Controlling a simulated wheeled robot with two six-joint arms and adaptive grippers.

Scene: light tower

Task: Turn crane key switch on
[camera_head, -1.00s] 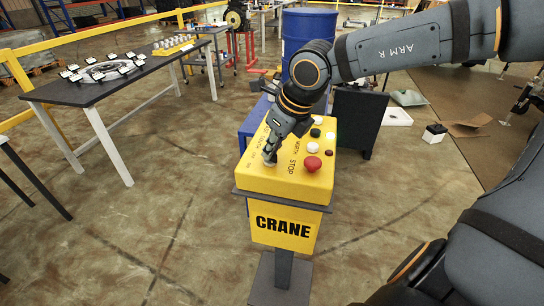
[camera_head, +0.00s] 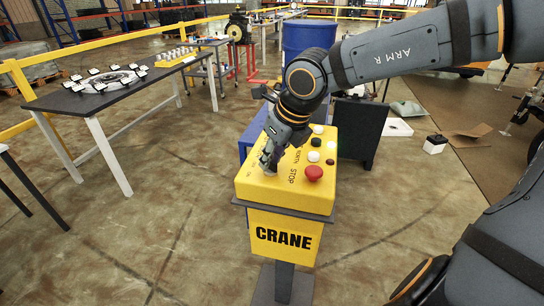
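The yellow crane control box (camera_head: 286,238), marked CRANE, stands on a post in the middle of the head view. A red STOP button (camera_head: 314,173) and several white and black buttons sit on its top right. My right gripper (camera_head: 268,167) points down at the left part of the box top. Its fingers are at the spot of the key switch, and the fingers hide the switch. I cannot tell whether they are closed on it. My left gripper is not in view.
A dark table (camera_head: 68,101) with a ring of small parts stands at the left. A blue barrel (camera_head: 309,37) and a dark panel (camera_head: 362,128) stand behind the box. The floor (camera_head: 150,215) left of the box is clear.

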